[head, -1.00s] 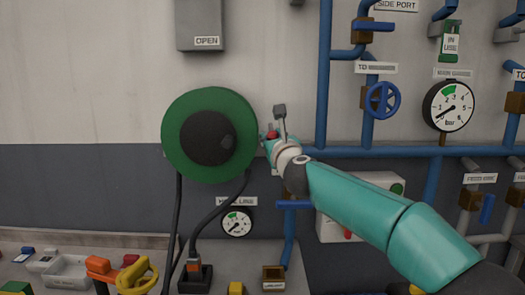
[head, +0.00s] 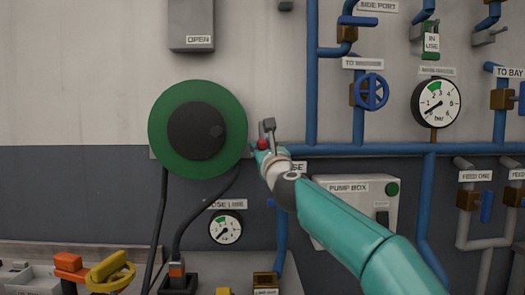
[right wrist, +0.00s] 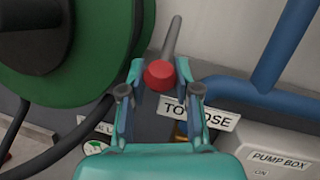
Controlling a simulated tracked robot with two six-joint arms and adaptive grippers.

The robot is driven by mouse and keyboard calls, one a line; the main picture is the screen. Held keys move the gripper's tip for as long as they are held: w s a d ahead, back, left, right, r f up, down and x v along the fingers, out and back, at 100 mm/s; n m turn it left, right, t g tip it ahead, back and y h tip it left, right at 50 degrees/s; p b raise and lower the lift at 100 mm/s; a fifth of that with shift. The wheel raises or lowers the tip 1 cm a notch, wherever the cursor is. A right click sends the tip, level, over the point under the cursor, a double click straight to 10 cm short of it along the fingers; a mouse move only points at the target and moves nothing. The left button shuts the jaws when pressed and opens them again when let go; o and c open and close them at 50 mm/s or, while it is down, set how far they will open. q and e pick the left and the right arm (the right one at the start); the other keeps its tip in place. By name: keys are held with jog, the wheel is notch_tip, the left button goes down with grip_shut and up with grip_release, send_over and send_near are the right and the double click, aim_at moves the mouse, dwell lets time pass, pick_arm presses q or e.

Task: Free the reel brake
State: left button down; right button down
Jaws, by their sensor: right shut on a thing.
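The hose reel (head: 170,110) is a green disc with a dark hub on the wall, left of centre in the head view. It also fills the upper left of the right wrist view (right wrist: 100,85). The brake lever is a grey rod (right wrist: 173,38) with a red knob (right wrist: 160,75), just right of the reel's rim; the knob also shows small in the head view (head: 262,144). My right gripper (right wrist: 160,70) is shut on the red knob, with one finger on each side. Most of the lever is hidden in the head view. My left gripper is not in view.
Blue pipes (head: 380,150) run right of the reel. Below is a pump box (head: 350,200). A black hose (head: 190,222) hangs under the reel beside a small gauge (head: 226,229). Wall left of the reel is bare.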

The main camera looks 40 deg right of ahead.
jog(key=shift+w+d+f+b, duration=0.15)
jog(key=shift+w+f+b, duration=0.25)
jog(key=shift+f, duration=0.5)
jog(key=c, duration=1.3)
grip_release()
jog(key=o, duration=0.5)
jog(key=shift+w+d, duration=0.1)
jog(key=shift+w, duration=0.05)
jog(key=shift+r, duration=0.15)
